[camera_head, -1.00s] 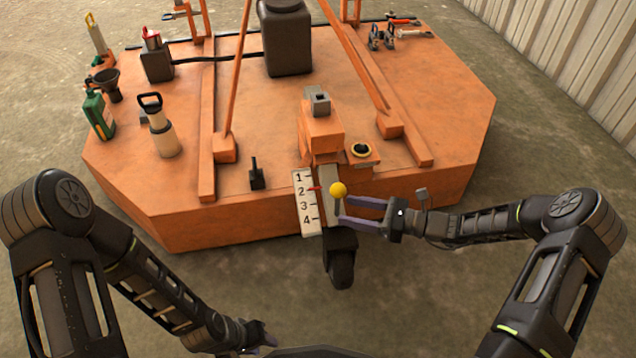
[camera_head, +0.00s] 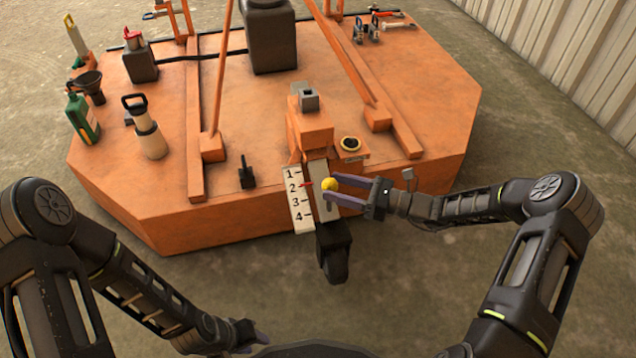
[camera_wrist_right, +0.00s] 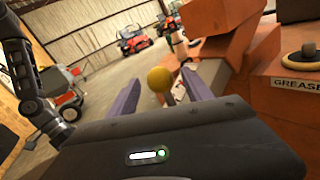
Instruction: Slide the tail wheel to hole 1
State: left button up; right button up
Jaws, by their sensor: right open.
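The tail wheel (camera_head: 334,265) hangs below a grey-white post (camera_head: 321,207) at the machine's front edge. A white scale plate (camera_head: 297,212) with numbers 1 to 4 stands beside the post. A red pointer (camera_head: 306,185) sits by number 2. A yellow ball knob (camera_head: 329,184) sticks out from the post. My right gripper (camera_head: 331,187) is open around the knob; in the right wrist view the knob (camera_wrist_right: 160,79) shows between the two purple fingers, with gaps on both sides. My left gripper (camera_head: 257,340) is low at the bottom, away from the machine; its jaw state is unclear.
The orange deck (camera_head: 270,150) carries a grease cup (camera_head: 350,143) right of the post, a small black lever (camera_head: 247,175), a cream canister (camera_head: 149,140) and a green bottle (camera_head: 82,118). Concrete floor in front is clear.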

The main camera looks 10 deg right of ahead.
aim_at(318, 182)
jog(key=b+x, duration=0.1)
jog(key=x, duration=0.4)
jog(key=shift+w+a, duration=0.1)
jog(key=shift+a, duration=0.1)
grip_shut()
dwell(0.5)
dwell(0.3)
